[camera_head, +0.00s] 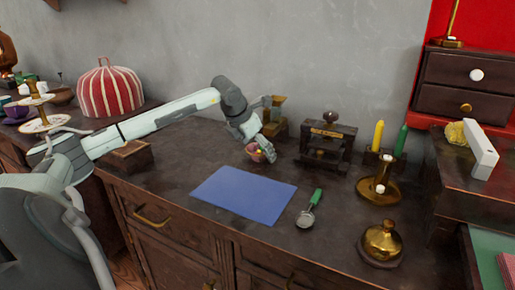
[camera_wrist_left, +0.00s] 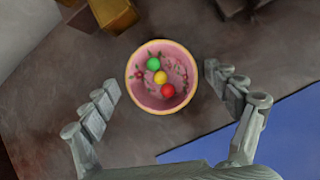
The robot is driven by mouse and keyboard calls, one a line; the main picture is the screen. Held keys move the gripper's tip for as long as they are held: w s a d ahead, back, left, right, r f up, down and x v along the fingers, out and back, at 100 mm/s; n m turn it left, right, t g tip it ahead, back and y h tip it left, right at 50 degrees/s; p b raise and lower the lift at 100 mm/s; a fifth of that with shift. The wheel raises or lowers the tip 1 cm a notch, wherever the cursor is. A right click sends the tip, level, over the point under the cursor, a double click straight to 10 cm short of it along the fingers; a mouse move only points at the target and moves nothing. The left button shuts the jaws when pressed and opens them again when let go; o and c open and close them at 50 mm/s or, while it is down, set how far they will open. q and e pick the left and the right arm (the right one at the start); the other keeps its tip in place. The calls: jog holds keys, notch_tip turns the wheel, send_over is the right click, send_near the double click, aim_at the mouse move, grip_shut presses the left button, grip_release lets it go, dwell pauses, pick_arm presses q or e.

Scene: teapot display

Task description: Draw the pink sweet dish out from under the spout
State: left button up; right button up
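The pink sweet dish (camera_wrist_left: 147,92) is a small round bowl with a pale rim and flower pattern. A green, a yellow and a red sweet lie in it. In the head view the dish (camera_head: 255,155) stands on the dark cabinet top, partly hidden by my left gripper (camera_head: 263,152). In the left wrist view the fingers of my left gripper (camera_wrist_left: 160,84) are spread, one on each side of the dish, with visible gaps. A brass-and-wood dispenser (camera_head: 275,119) stands just behind the dish. Its spout is not clear to see. My right gripper is not in view.
A blue mat (camera_head: 243,195) lies in front of the dish. A green-handled scoop (camera_head: 310,210) lies to its right. A dark wooden press (camera_head: 327,146) stands right of the dispenser. A wooden box (camera_head: 128,158) is at the left. A brass bell (camera_head: 381,243) stands at the right front.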

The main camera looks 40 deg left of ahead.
pick_arm(q)
jog(key=shift+r, duration=0.1)
jog(key=v, duration=1.2)
jog(key=shift+s, duration=0.1)
dwell(0.5)
